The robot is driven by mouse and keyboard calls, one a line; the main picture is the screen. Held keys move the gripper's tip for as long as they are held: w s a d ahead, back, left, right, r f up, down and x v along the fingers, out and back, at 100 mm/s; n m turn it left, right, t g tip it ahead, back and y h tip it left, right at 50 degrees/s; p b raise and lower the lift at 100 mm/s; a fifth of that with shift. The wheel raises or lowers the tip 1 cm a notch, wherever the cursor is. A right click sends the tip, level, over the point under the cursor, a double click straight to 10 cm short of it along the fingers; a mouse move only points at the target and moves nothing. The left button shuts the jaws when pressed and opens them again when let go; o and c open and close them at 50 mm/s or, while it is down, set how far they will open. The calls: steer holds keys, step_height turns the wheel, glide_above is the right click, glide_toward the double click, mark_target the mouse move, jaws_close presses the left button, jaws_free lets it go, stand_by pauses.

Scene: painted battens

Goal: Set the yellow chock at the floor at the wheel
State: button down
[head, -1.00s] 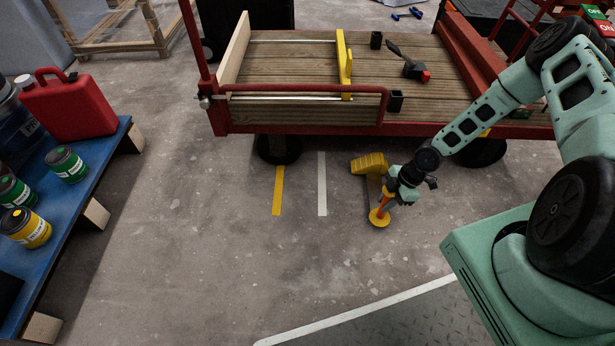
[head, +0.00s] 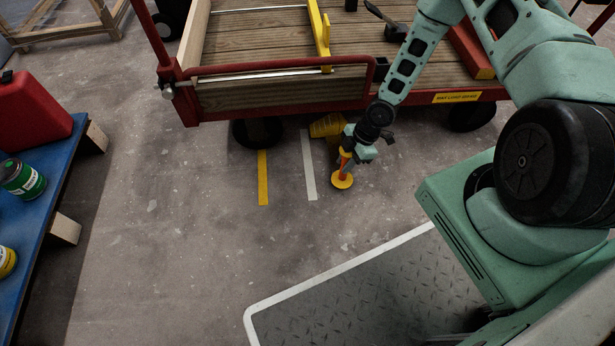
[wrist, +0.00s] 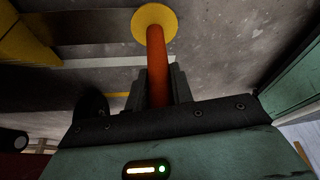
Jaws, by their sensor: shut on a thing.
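The yellow chock (head: 327,125) is a ribbed wedge at the cart's front edge, right of the white floor line. My gripper (head: 346,157) is shut on its orange handle, which ends in a yellow disc. The wrist view shows the handle between the fingers (wrist: 158,88) and part of the yellow chock (wrist: 22,42) at upper left. The black wheel (head: 257,132) is under the cart, left of the chock, with a gap between them. My arm partly hides the chock. I cannot tell whether the chock touches the floor (head: 215,225).
The red cart (head: 270,97) with a plank deck stands over the wheel. A yellow line (head: 263,178) and a white line (head: 309,165) mark the floor. A blue bench (head: 50,205) with cans and a red jerrycan (head: 35,118) stands at left. The middle floor is clear.

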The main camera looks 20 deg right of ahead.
steer(key=a+f+b, duration=0.1)
steer(key=a+b, duration=0.5)
steer(key=a, duration=0.6)
steer(key=shift+w+f+b, duration=0.25)
steer(key=shift+w+b, duration=0.1)
steer(key=shift+b, duration=0.05)
steer(key=shift+f, duration=0.1)
steer(key=c, duration=1.2)
jaws_free()
steer(key=shift+d, duration=0.1)
steer(key=shift+c, duration=0.2)
